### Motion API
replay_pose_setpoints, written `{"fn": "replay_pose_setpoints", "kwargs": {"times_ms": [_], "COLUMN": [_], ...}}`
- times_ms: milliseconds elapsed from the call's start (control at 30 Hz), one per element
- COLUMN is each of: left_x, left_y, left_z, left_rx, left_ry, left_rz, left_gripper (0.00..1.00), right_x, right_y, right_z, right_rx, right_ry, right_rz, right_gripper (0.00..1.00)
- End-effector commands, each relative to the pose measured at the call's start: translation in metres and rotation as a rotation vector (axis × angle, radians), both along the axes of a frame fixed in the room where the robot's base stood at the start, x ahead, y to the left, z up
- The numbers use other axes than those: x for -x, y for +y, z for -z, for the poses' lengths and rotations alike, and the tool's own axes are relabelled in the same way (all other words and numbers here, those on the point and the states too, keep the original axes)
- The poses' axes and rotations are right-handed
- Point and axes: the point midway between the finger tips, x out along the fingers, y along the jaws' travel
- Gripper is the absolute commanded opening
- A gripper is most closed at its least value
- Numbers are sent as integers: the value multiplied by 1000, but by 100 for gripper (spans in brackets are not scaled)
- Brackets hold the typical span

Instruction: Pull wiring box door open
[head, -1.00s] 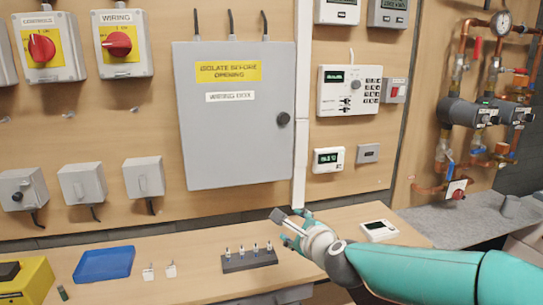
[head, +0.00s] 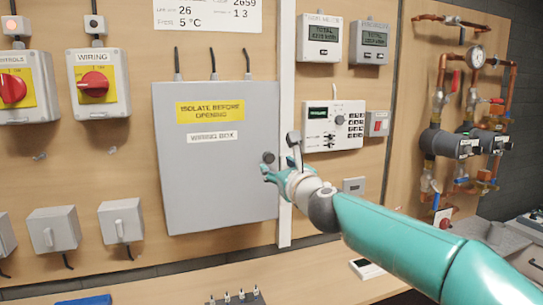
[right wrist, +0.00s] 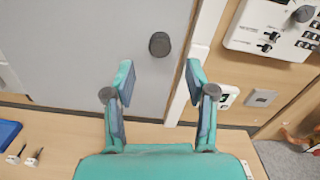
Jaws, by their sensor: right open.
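The wiring box (head: 215,190) is a grey cabinet on the wooden wall, its door shut. It has a yellow "isolate before opening" label (head: 210,111). Its dark round knob (head: 269,157) is at the door's right edge, right by my right gripper (head: 280,158). In the right wrist view the knob (right wrist: 159,44) is ahead of the open fingers of the right gripper (right wrist: 158,78), between their lines and apart from them. The right gripper holds nothing. My left gripper is not in view.
Left of the box is the red WIRING switch (head: 94,84). Right of it are a white trunking strip (head: 286,100) and a control panel with keys (head: 333,125). Copper pipes (head: 440,90) stand further right. The bench (head: 310,285) runs below.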

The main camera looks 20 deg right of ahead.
Motion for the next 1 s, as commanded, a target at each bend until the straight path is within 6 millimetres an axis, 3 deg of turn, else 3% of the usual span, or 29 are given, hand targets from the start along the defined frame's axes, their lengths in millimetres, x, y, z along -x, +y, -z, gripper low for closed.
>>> {"fn": "replay_pose_setpoints", "kwargs": {"times_ms": [100,300,733,767,1000], "left_x": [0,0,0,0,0], "left_y": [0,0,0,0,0], "left_z": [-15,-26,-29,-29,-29], "left_rx": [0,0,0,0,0], "left_ry": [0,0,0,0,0], "left_rz": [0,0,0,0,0], "left_gripper": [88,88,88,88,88], "right_x": [-26,-52,-62,-62,-62], "right_y": [1,2,3,3,3], "right_z": [-2,-2,1,1,0], "right_rx": [0,1,1,1,1], "right_ry": [3,1,0,0,0], "right_rz": [0,0,-2,-2,-2], "right_gripper": [56,56,56,54,14]}}
